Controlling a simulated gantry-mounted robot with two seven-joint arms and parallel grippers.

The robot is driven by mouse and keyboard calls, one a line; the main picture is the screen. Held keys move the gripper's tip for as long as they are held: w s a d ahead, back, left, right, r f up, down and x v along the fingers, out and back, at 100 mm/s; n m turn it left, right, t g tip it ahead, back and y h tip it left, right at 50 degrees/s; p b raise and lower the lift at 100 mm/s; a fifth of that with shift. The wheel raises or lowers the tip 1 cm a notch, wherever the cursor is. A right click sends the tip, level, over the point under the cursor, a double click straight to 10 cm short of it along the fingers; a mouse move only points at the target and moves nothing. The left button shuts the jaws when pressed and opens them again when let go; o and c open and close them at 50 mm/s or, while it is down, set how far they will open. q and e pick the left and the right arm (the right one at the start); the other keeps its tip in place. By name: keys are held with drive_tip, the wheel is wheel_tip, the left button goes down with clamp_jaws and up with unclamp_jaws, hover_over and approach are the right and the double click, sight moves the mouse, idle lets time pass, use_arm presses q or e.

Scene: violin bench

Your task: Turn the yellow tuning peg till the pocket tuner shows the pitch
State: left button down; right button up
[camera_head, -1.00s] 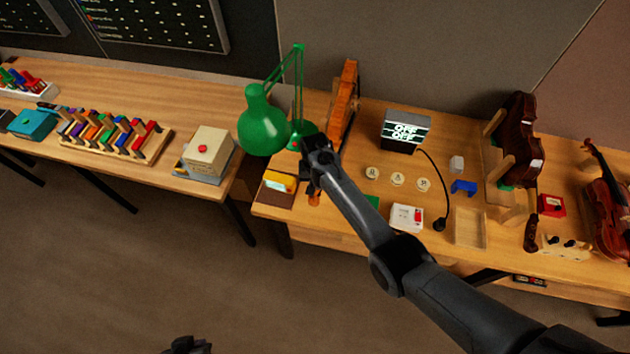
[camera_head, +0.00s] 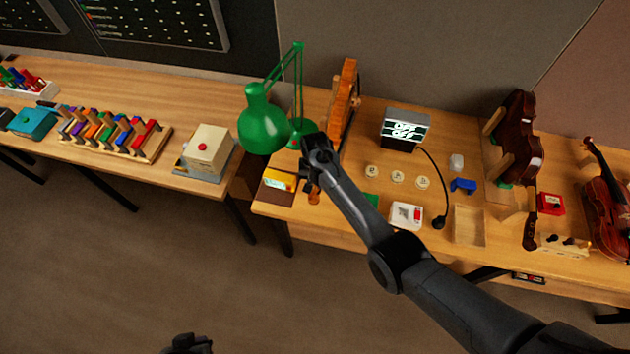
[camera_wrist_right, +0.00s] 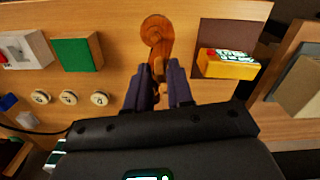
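An orange-brown violin (camera_head: 343,105) lies on the right bench, its scroll (camera_wrist_right: 156,32) towards the front edge. The pocket tuner (camera_wrist_right: 228,64) is a yellow box with a lit display, too small to read, beside the scroll; it also shows in the head view (camera_head: 281,181). My right gripper (camera_wrist_right: 158,72) is at the pegbox. Its two dark fingers stand apart, with the pegbox visible in the gap. No yellow peg can be made out; the fingers may hide it. A dark part of my left arm (camera_head: 188,344) shows at the bottom edge; its fingers cannot be made out.
A green lamp (camera_head: 265,125) stands close left of my right gripper. A green block (camera_wrist_right: 77,54), a white box (camera_head: 406,215) and round discs (camera_wrist_right: 69,97) lie nearby. Another violin (camera_head: 606,205) lies far right.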

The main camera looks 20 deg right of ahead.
drive_tip(key=shift+r, duration=0.1)
drive_tip(key=shift+r, duration=0.5)
wheel_tip(320, 180, up, 10)
drive_tip(key=shift+f, duration=0.15)
idle(0.5)
idle(0.6)
drive_tip(key=shift+f, duration=0.1)
idle(0.5)
